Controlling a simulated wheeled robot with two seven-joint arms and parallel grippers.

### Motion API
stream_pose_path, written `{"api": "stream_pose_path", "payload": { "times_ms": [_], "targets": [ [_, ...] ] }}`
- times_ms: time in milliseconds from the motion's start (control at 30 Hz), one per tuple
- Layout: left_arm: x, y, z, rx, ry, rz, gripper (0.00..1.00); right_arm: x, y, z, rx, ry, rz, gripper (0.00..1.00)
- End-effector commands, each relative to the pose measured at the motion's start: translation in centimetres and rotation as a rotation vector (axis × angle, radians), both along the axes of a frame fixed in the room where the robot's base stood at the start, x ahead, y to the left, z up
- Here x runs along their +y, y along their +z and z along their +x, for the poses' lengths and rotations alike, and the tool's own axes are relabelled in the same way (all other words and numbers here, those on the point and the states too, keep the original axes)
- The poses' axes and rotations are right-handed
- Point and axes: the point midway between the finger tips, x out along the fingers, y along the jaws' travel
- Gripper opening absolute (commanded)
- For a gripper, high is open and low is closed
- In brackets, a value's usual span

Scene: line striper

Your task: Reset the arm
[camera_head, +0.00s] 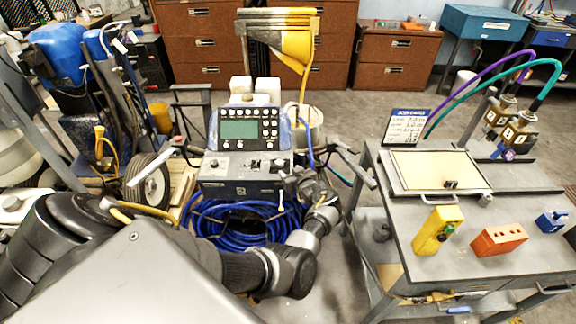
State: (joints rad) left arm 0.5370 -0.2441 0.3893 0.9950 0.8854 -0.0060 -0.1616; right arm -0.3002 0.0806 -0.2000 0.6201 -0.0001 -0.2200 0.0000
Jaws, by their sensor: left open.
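My left arm comes in from the lower left and bends up in front of the line striper. Its left gripper (294,186) is open at the right side of the striper's control box (225,172). It looks small and partly blends with the dark parts there, so I cannot tell whether it touches the box or the handlebar. I see nothing held in it. The striper's panel (243,130) has a green screen and several round buttons. A coil of blue hose (215,222) hangs below the box. My right gripper is not in view.
A grey cart (470,262) stands at the right. Brown drawer cabinets (205,40) line the back.

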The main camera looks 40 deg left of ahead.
Motion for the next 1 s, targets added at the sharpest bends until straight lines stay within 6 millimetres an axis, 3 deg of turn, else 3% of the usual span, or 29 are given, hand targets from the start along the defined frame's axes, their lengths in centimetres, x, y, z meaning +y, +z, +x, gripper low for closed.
{"api": "stream_pose_path", "payload": {
  "times_ms": [600,667,767,800,867,1000],
  "targets": [
    [-0.2,-0.1,-0.1,-0.005,0.002,-0.007,0.52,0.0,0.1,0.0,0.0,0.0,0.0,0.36],
    [-0.7,-0.3,0.6,-0.019,-0.022,-0.027,0.52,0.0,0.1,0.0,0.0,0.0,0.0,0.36],
    [-3.2,-1.0,3.1,-0.039,-0.138,-0.063,0.52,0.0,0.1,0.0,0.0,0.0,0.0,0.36],
    [-4.8,-2.2,4.2,-0.031,-0.224,-0.075,0.52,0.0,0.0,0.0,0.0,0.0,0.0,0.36],
    [-7.2,-6.0,4.0,0.02,-0.361,-0.09,0.52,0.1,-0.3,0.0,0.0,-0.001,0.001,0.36],
    [-11.8,-15.4,-0.4,0.176,-0.611,-0.136,0.52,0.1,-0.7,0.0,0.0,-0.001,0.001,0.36]
  ]
}}
